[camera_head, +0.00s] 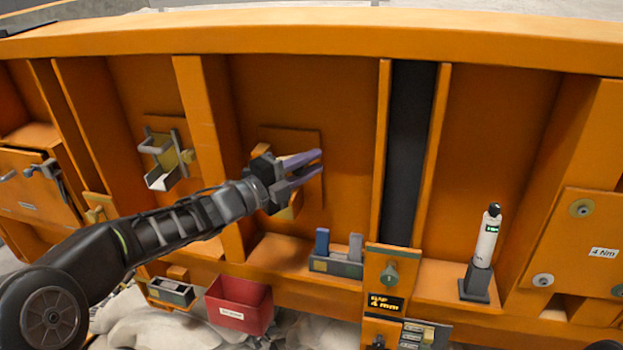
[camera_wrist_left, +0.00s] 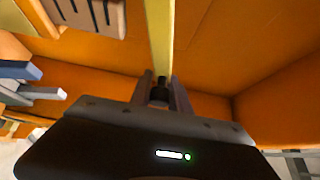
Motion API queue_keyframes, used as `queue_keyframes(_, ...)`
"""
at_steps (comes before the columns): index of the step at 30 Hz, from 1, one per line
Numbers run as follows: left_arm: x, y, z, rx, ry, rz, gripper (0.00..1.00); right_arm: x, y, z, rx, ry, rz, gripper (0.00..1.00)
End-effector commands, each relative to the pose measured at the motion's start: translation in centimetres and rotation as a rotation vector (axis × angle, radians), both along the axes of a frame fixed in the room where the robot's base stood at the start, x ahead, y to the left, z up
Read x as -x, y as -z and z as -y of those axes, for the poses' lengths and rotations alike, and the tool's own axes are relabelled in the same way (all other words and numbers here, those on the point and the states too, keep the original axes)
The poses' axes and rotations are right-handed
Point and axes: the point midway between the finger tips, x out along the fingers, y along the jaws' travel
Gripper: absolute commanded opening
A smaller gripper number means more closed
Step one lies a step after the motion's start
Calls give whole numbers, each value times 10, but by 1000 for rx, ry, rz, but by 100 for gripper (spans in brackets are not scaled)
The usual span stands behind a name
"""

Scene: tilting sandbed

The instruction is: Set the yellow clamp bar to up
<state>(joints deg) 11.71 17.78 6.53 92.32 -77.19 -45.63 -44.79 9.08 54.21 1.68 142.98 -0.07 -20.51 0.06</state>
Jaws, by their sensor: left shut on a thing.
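The yellow clamp bar (camera_wrist_left: 160,40) runs from the top of the left wrist view down to my left gripper (camera_wrist_left: 160,92). The gripper is shut on the bar's dark end. In the head view my left gripper (camera_head: 305,168) is in front of a square orange plate (camera_head: 312,139) on the orange wall. A small yellow piece (camera_head: 290,208) shows just below the gripper; the rest is hidden behind it, so I cannot tell the bar's angle there. My right gripper is not in view.
Below are a red bin (camera_head: 240,305) and a grey holder with upright blocks (camera_head: 338,264). A white cylindrical device (camera_head: 485,243) stands at the right. The panel right of the gripper is clear.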

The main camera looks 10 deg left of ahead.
Motion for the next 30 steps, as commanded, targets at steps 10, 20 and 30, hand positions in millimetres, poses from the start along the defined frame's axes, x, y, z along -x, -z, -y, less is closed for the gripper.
queue_keyframes(10, 5, -38, -19, 318, 53, -14, 0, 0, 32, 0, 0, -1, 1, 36)
queue_keyframes(20, 9, -68, -47, 627, 108, -35, 0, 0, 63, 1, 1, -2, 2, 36)
queue_keyframes(30, 10, -89, -85, 945, 166, -56, 0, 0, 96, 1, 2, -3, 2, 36)
